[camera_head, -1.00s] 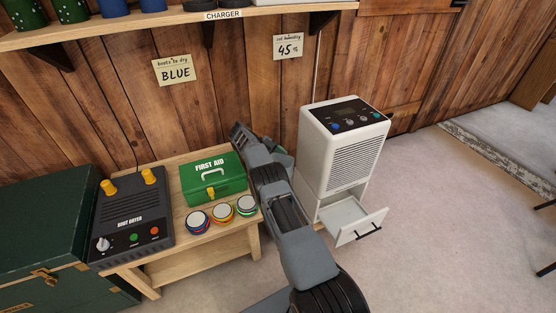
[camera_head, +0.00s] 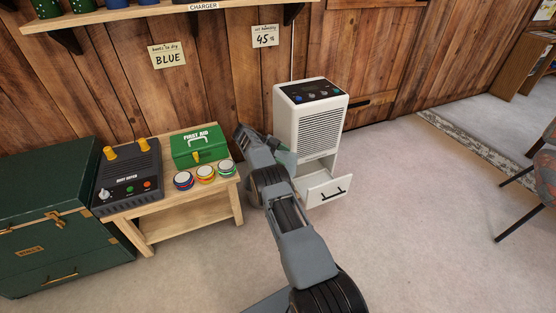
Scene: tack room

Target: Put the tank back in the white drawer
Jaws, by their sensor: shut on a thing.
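The white drawer (camera_head: 326,192) is pulled open at the bottom of a white dehumidifier (camera_head: 318,130). My arm (camera_head: 300,245) rises from the bottom of the view and ends just left of the dehumidifier.
A low wooden bench (camera_head: 185,215) left of my arm holds a boot dryer (camera_head: 130,178), a green first aid box (camera_head: 199,147) and three round tins (camera_head: 205,173). A green trunk (camera_head: 50,225) stands at far left. A chair (camera_head: 540,185) is at right. Carpet right of the drawer is clear.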

